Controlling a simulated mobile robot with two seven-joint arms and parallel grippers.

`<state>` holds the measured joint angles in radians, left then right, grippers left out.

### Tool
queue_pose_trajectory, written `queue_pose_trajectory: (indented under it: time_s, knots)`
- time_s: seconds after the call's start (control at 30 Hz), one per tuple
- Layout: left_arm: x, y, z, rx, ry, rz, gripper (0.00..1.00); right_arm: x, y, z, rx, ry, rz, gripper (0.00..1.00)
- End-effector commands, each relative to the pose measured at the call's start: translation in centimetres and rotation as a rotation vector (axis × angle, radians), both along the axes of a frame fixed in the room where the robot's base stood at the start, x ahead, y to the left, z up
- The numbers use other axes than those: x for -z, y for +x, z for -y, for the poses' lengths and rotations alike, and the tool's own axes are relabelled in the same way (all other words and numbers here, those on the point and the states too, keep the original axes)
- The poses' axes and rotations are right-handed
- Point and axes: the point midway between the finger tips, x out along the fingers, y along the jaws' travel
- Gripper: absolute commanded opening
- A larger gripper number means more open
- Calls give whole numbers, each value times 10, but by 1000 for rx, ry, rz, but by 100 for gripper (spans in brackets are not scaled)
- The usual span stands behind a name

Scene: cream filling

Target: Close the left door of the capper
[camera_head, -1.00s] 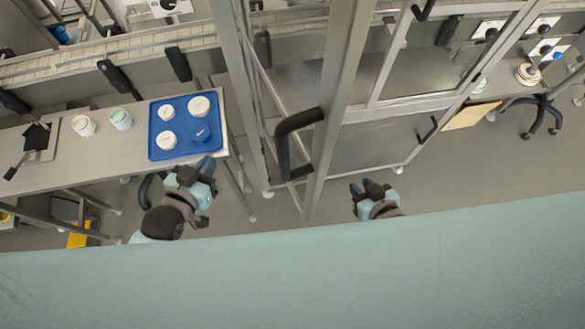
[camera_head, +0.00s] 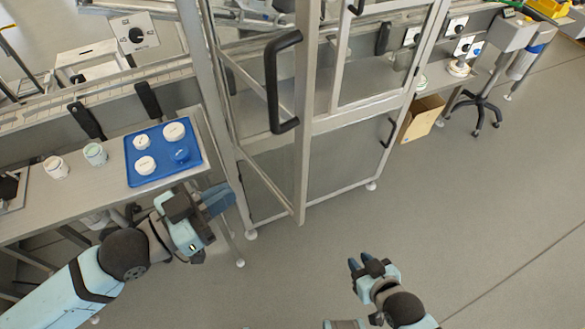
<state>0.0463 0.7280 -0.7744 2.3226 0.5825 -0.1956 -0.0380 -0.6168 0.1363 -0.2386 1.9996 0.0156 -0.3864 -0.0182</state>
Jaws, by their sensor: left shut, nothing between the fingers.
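The capper (camera_head: 345,160) is a metal-framed cabinet with clear panels in the middle of the view. Its left door (camera_head: 301,165) stands open, with its free edge swung out toward me. A large black handle (camera_head: 272,85) is on this door. My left gripper (camera_head: 222,200) is shut and empty, left of the door and below its handle in the picture, apart from both. My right gripper (camera_head: 359,262) is over the floor, below and right of the door's lower corner. Its two fingertips look apart, with nothing between them.
A blue tray (camera_head: 135,178) with several round lids lies on the left table (camera_head: 100,190), beside two white jars (camera_head: 55,167) (camera_head: 95,154). A cardboard box (camera_head: 421,118) and a wheeled stand (camera_head: 480,105) are right of the capper. The floor in front is clear.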

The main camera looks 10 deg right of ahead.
Motion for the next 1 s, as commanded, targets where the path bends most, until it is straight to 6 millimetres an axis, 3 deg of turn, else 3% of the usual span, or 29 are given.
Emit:
queue_pose_trajectory:
  time_s: [0.17, 0.6, 0.8, 1.0]
  knots:
    - [-3, 12, 19, -1, -5, 1, 0, -7, 4, 3, 1, -6, 10, 26]
    - [-3, 58, 95, -2, -3, -1, 0, -16, 1, 5, 0, -11, 5, 26]
    - [-2, 69, 113, -2, -1, 1, 0, -19, 1, 4, -1, -10, 4, 26]
    - [0, 71, 117, -2, 0, 0, 0, -21, 1, 3, -2, -9, 7, 26]
